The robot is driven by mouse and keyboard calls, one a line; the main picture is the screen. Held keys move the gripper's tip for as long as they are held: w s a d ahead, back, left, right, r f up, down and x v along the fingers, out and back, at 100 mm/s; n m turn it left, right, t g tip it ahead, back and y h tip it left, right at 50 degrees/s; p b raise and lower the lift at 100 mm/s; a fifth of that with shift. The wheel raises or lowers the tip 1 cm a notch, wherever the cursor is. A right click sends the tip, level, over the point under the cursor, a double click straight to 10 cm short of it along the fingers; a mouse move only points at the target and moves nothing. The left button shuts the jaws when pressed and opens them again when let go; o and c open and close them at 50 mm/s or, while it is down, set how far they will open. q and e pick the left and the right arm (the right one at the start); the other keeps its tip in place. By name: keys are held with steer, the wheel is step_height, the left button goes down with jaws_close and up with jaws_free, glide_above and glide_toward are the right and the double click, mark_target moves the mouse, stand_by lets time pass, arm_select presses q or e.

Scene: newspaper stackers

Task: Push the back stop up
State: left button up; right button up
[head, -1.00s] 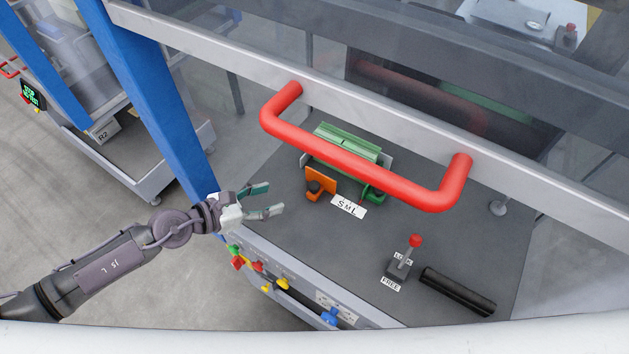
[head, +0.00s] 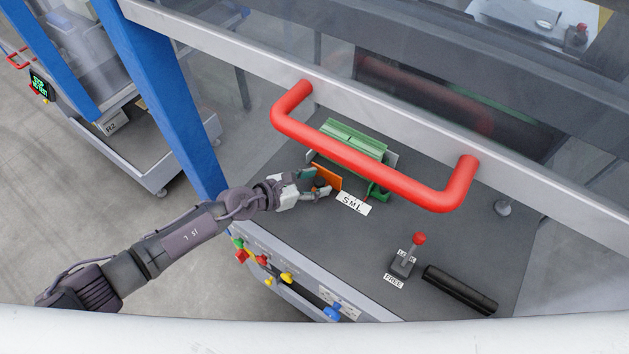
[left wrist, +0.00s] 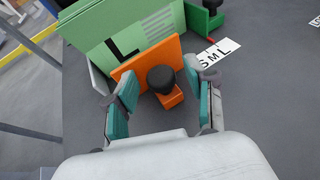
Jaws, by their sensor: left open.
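The orange stop (head: 327,177), an upright plate with a black knob on its foot, stands on the dark deck left of the S M L label (head: 353,203). I take it to be the back stop. In the left wrist view the orange plate (left wrist: 148,66) stands against a green block, and the black knob (left wrist: 160,79) is between my fingers. My left gripper (head: 319,185) is open, its fingers on either side of the knob. I cannot tell whether they touch it. It also shows in the left wrist view (left wrist: 163,102). My right gripper is not in view.
A red handle (head: 370,160) on the raised guard crosses above the green block (head: 352,140). A lever with a red ball (head: 418,239) and a black bar (head: 459,289) lie to the right. Coloured buttons (head: 262,261) line the front panel. A blue post (head: 180,110) stands left.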

mark_target(323, 169)
arm_select(q)
jaws_close()
steer(key=w+d, duration=0.1)
steer(key=w+d+b, duration=0.1)
steer(key=w, duration=0.2)
steer(key=shift+w+d, duration=0.15)
steer(key=shift+d, duration=0.25)
jaws_free()
steer(key=shift+a, duration=0.1)
steer(key=v, duration=1.2)
